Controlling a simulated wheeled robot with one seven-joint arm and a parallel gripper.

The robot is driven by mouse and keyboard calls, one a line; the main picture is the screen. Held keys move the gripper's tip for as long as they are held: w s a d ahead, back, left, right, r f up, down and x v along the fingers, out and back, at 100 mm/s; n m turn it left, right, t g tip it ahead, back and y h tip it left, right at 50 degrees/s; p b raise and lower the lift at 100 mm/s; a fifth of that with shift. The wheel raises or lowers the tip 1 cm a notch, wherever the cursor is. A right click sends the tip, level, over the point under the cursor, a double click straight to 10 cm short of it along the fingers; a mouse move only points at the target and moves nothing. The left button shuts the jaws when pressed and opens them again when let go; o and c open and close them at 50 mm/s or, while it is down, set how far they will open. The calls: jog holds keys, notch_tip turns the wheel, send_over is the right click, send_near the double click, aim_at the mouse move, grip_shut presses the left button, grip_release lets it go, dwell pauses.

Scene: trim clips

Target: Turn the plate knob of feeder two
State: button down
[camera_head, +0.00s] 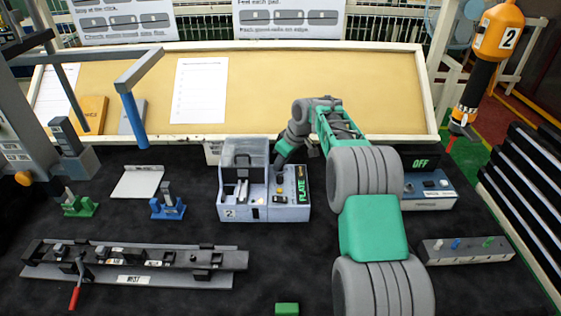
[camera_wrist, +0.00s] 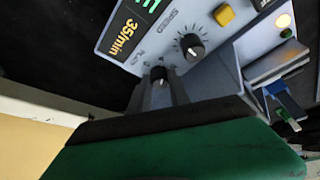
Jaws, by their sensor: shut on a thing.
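Feeder two (camera_head: 230,200) is a pale box with a clear hopper and a "2" label, in the middle of the bench in the head view. My gripper (camera_head: 279,172) reaches down onto its right-hand control panel. In the wrist view, my gripper (camera_wrist: 160,88) is shut with its two dark fingers on either side of a small black knob (camera_wrist: 158,73), beside a small label that seems to read "PLATE". A second black knob (camera_wrist: 190,46), marked "SPEED", is apart from the fingers. A dark display (camera_wrist: 125,35) shows "35/min" in orange. The fingers partly hide the gripped knob.
A yellow button (camera_wrist: 224,14) sits close to the speed knob. In the head view, a blue-grey box marked "OFF" (camera_head: 430,200) stands behind my arm on the right. A long dark fixture (camera_head: 140,262) lies front left. Small green (camera_head: 80,207) and blue (camera_head: 168,208) stands are to the left.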

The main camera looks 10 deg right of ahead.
jog(key=shift+n, duration=0.4)
jog(key=c, duration=1.5)
grip_release()
jog(key=shift+r, duration=0.1)
jog(key=v, duration=0.7)
jog(key=shift+d+r, duration=0.25)
jog(key=shift+r, duration=0.05)
